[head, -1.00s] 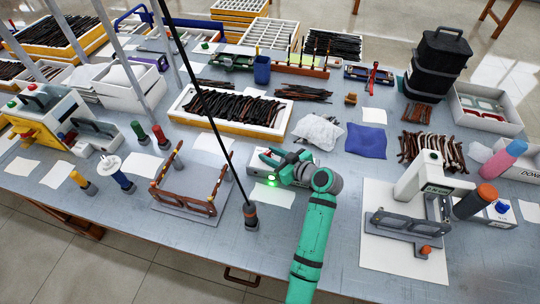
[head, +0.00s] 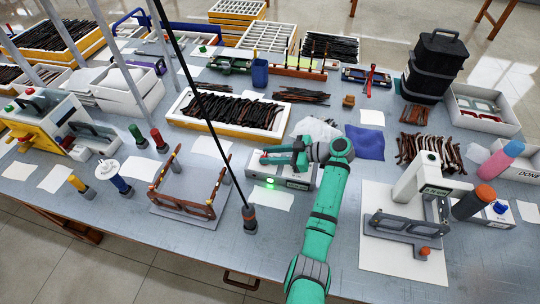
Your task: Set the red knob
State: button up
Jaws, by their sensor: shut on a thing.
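A grey box (head: 301,183) with a lit green lamp (head: 270,181) stands mid-table. My gripper (head: 267,157) reaches left over the back of this box, with its fingers pointing left. A small red spot, which looks like the red knob (head: 264,155), shows at the fingertips. The jaws are shut on it. Most of the knob and its seat are hidden by the fingers, so I cannot tell how far it is turned.
A tray of dark frame parts (head: 193,130) stands behind and left. A blue cloth (head: 365,142) lies behind my arm. A brown frame jig (head: 178,208) and a thin black pole (head: 210,110) are left. A white press (head: 413,190) stands right.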

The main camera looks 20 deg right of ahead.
jog(key=shift+s+f, duration=0.1)
jog(key=shift+f, duration=0.05)
jog(key=o, duration=1.1)
jog(key=v, duration=1)
jog(key=shift+s+d+r, duration=0.15)
jog(key=shift+d+r, duration=0.05)
jog(key=shift+d, duration=0.1)
